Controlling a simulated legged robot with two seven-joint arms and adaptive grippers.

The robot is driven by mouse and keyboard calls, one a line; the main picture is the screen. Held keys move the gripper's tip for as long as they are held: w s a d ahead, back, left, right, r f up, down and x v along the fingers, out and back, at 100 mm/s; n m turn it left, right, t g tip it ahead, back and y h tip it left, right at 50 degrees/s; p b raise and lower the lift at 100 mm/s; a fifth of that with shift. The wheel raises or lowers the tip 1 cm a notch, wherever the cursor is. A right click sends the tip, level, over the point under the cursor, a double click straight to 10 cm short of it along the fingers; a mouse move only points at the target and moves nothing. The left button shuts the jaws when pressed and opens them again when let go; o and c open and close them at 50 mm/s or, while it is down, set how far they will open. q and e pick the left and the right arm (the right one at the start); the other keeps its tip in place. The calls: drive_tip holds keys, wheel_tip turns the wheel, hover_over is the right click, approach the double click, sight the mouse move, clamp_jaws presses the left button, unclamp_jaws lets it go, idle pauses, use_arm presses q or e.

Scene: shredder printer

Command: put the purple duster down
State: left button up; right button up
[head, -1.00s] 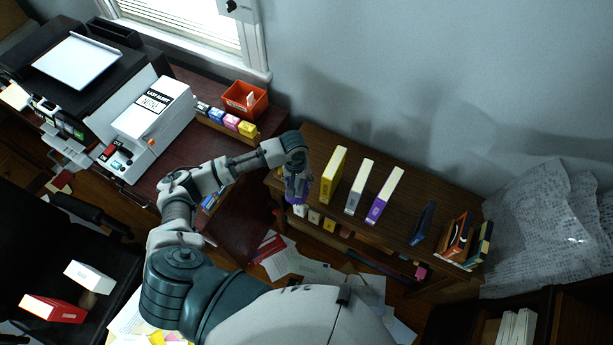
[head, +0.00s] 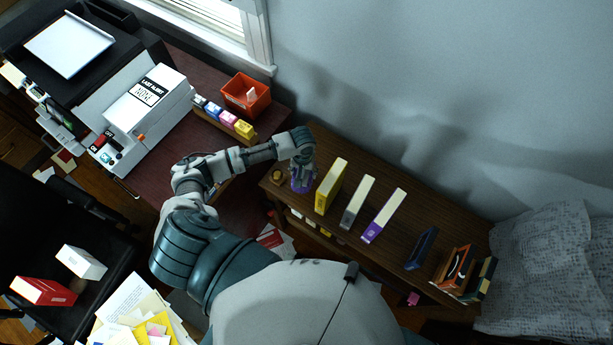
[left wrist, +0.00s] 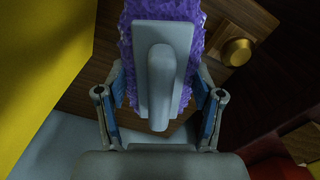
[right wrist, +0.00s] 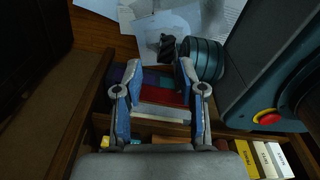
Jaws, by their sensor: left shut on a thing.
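The purple duster (head: 302,187) is at the left end of the top of the low brown bookshelf (head: 395,227), left of the yellow book. My left gripper (head: 302,168) is above it. In the left wrist view the duster (left wrist: 193,25) has fuzzy purple edges, a pale plate and a grey handle. The left gripper (left wrist: 160,95) is shut on it, fingers on both sides. I cannot tell whether the duster touches the wood. My right gripper (right wrist: 159,75) shows only in its wrist view, fingers apart and empty, above shelved books.
A yellow book (head: 331,186) stands close to the duster's right, then a grey-white one (head: 357,202) and a purple-white one (head: 384,216). A small gold knob (head: 277,175) is left of the duster. Bare shelf top lies right of the purple-white book.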

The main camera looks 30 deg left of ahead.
use_arm(q)
drive_tip(key=f, duration=0.3)
drive_tip(key=shift+s, duration=0.25)
wheel_tip(320, 180, down, 4)
drive_tip(key=shift+w+r+b, duration=0.1)
drive_tip(key=shift+r+b, duration=0.1)
drive_tip(key=shift+b, duration=0.2)
drive_tip(key=o, duration=1)
use_arm(e)
drive_tip(key=shift+s+a+f, duration=0.1)
drive_tip(key=shift+s+f, duration=0.35)
drive_tip(key=shift+s, duration=0.25)
use_arm(q)
wheel_tip(320, 180, up, 12)
drive_tip(key=shift+f+p, duration=0.1)
drive_tip(key=shift+p, duration=0.65)
drive_tip(key=shift+r, duration=0.2)
use_arm(e)
drive_tip(key=shift+r, duration=0.7)
